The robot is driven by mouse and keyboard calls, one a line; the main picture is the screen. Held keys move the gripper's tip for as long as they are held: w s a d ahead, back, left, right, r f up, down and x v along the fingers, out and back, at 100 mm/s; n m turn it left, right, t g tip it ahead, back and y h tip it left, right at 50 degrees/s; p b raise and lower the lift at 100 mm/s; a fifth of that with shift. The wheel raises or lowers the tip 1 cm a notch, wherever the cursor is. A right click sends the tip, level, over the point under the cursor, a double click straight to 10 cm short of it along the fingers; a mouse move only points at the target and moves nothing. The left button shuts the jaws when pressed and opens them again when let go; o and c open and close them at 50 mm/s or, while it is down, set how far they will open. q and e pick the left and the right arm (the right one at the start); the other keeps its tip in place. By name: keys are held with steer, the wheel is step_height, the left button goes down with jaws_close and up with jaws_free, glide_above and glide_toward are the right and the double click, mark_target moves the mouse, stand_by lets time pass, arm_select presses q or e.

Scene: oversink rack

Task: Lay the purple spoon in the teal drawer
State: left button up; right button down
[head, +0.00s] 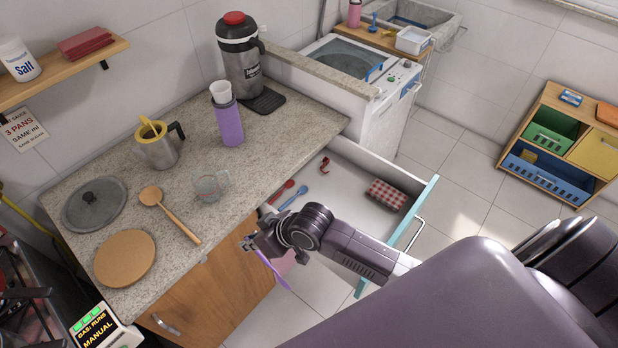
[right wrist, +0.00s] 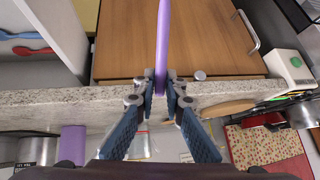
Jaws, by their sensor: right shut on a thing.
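My right gripper (head: 258,245) is shut on the purple spoon (head: 273,271), which hangs tilted downward from the jaws in front of the wooden cabinet. In the right wrist view the spoon's purple handle (right wrist: 163,45) stands between the two fingertips (right wrist: 160,88); its far end is out of frame. The teal drawer (head: 411,222) is pulled open to the right of the gripper. A red spoon (head: 282,190), a blue spoon (head: 293,198), a small red item (head: 325,164) and a red checked cloth (head: 387,194) lie inside it. My right arm hides part of the drawer. My left gripper is not in view.
The drawer's middle floor has bare room. A white washing machine (head: 385,120) stands behind the drawer.

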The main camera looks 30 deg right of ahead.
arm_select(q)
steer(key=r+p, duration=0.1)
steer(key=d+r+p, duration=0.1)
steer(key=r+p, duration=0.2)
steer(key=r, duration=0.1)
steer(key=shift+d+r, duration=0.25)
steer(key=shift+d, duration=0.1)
arm_select(e)
steer(key=w+d+r+g+h, duration=0.1)
steer(key=w+d+r+g, duration=0.1)
steer(key=d, duration=0.8)
steer(key=w+d+r+g+h, duration=0.1)
steer(key=w+d+r+g, duration=0.1)
steer(key=d, duration=0.7)
steer(key=shift+w+d+r+g, duration=0.2)
steer(key=shift+d+r+g, duration=0.2)
steer(key=shift+r+g, duration=0.3)
steer(key=shift+r, duration=0.15)
arm_select(q)
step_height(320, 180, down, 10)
steer(key=b, duration=0.9)
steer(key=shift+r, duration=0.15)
arm_select(e)
steer(key=shift+f, duration=7.7)
steer(key=c, duration=1.9)
jaws_free()
steer(key=shift+c, duration=0.2)
steer(key=v, duration=1.2)
steer(key=shift+s, duration=0.25)
